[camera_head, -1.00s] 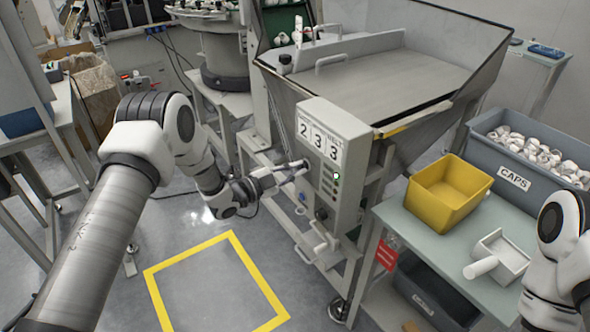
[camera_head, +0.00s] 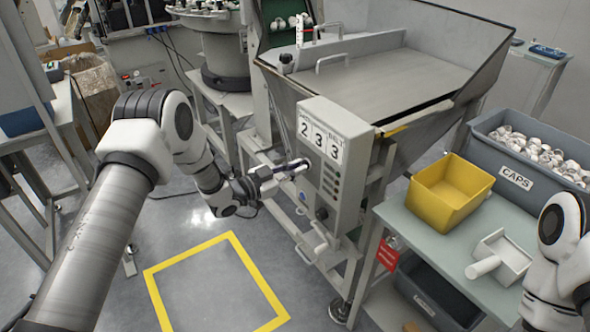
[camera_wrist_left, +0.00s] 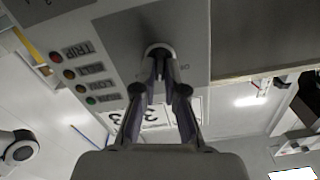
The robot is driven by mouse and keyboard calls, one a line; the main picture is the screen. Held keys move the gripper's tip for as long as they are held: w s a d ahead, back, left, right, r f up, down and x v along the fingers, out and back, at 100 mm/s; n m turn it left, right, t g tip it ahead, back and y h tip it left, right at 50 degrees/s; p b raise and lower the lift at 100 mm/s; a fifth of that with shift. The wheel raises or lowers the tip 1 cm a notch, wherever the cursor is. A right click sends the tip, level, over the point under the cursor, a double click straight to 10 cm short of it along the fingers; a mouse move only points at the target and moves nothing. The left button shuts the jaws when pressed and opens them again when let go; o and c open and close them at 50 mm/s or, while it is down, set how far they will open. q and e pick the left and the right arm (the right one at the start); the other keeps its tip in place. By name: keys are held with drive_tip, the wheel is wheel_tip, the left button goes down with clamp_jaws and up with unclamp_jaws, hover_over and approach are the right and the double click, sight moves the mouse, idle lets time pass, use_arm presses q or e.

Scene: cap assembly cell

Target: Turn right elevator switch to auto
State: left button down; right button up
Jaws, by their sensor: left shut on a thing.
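The grey control box (camera_head: 333,165) with the 2 3 3 number display stands on the front of the hopper. In the left wrist view, a rounded switch knob (camera_wrist_left: 158,49) sits on the box's panel. My left gripper (camera_head: 298,168) reaches the box's left side. In the wrist view its two fingers (camera_wrist_left: 159,80) are shut on the knob. The fingers hide most of the knob, and I cannot read its setting. In the head view the knob is hidden at the fingertips. My right arm shows at the right edge; its gripper is out of view.
Labelled indicator lamps (camera_wrist_left: 69,74) sit beside the knob. A yellow bin (camera_head: 450,195), a white scoop (camera_head: 497,258) and a grey CAPS crate (camera_head: 481,158) stand on the right table. The floor inside the yellow outline (camera_head: 190,253) is clear.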

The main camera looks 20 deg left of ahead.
use_arm(q)
drive_tip(key=shift+w+r+n, duration=0.1)
drive_tip(key=shift+r+n, duration=0.1)
drive_tip(key=shift+n, duration=1.1)
drive_tip(key=c, duration=1.2)
unclamp_jaws()
drive_tip(key=shift+c, duration=0.2)
drive_tip(key=shift+f, duration=0.1)
drive_tip(key=v, duration=1.2)
